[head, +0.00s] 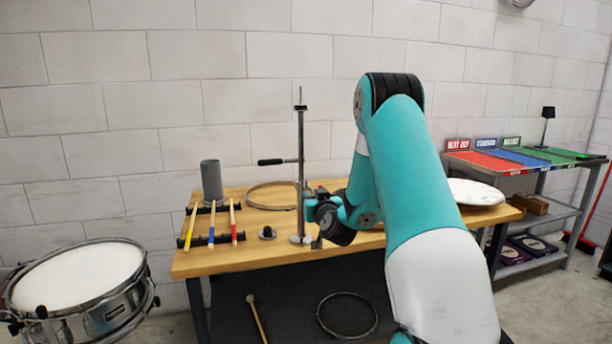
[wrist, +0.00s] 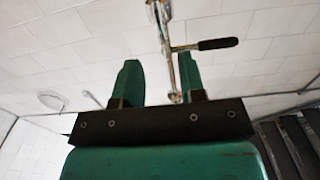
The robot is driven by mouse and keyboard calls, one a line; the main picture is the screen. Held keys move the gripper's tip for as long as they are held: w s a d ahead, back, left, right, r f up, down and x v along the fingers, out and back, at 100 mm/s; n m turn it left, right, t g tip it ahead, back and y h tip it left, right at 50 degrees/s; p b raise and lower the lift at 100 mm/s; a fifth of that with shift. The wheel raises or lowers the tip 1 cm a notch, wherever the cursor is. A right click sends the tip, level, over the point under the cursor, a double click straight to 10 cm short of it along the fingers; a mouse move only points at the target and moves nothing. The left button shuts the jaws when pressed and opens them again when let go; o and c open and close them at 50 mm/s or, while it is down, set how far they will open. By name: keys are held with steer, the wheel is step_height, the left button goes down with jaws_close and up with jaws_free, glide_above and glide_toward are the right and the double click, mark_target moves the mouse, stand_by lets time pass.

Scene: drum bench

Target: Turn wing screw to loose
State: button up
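A metal stand (head: 301,140) rises from the bench with a black-gripped side handle (head: 270,162) and a small dark collar (head: 300,107) near its top. I cannot pick out the wing screw for certain in either view. My gripper (wrist: 158,62) is open, its two green fingers apart. In the wrist view the stand's rod (wrist: 167,45) shows beyond the fingers, partly behind the right one, and the black handle (wrist: 205,44) points right. Nothing is clearly held. In the head view my wrist is beside the lower stand and hides part of it.
The wooden bench (head: 215,262) holds a grey cylinder (head: 211,180), several coloured sticks (head: 211,226), a hoop (head: 268,207) and a white drumhead (head: 474,193). A snare drum (head: 80,285) stands at left. A side table (head: 525,168) with coloured mats stands at right.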

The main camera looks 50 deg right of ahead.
mark_target(306, 188)
steer(key=p+x, duration=0.4)
steer(key=x, duration=0.4)
steer(key=shift+w+d, duration=0.15)
steer(key=shift+w, duration=0.2)
jaws_close()
